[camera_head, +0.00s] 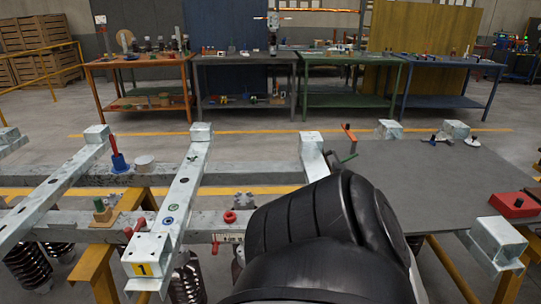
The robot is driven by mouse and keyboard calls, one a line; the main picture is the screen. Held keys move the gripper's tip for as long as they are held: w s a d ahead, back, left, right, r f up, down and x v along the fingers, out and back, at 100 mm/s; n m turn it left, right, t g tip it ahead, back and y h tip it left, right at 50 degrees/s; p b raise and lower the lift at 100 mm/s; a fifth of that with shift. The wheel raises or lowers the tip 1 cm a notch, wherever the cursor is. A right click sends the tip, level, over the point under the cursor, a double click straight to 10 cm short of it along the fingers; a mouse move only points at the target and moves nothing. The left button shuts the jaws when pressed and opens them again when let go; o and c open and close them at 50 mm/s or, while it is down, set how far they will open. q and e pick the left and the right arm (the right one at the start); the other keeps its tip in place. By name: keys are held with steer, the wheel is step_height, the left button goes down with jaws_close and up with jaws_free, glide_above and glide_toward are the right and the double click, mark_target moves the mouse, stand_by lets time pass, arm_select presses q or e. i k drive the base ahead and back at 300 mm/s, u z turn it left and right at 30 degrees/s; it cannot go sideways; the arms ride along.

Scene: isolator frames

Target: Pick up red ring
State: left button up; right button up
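A small red ring (230,216) lies on the near crossbeam of the pale metal frame (190,218), just left of the large black arm link that fills the lower middle. The dark hole in its centre shows from above. Neither of my grippers shows in this view. I cannot tell whether anything lies hidden behind the black link.
A blue-based red-handled tool (119,162) and a white cylinder (144,163) stand on the far beam. A green-and-tan block (102,211) sits at the left. A grey plate (430,185) with a red box (514,205) spreads right. Workbenches (245,62) stand behind open floor.

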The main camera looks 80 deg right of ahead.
mark_target(230, 221)
steer(key=z, duration=1.5)
steer(key=i, duration=0.35)
steer(key=u, duration=0.05)
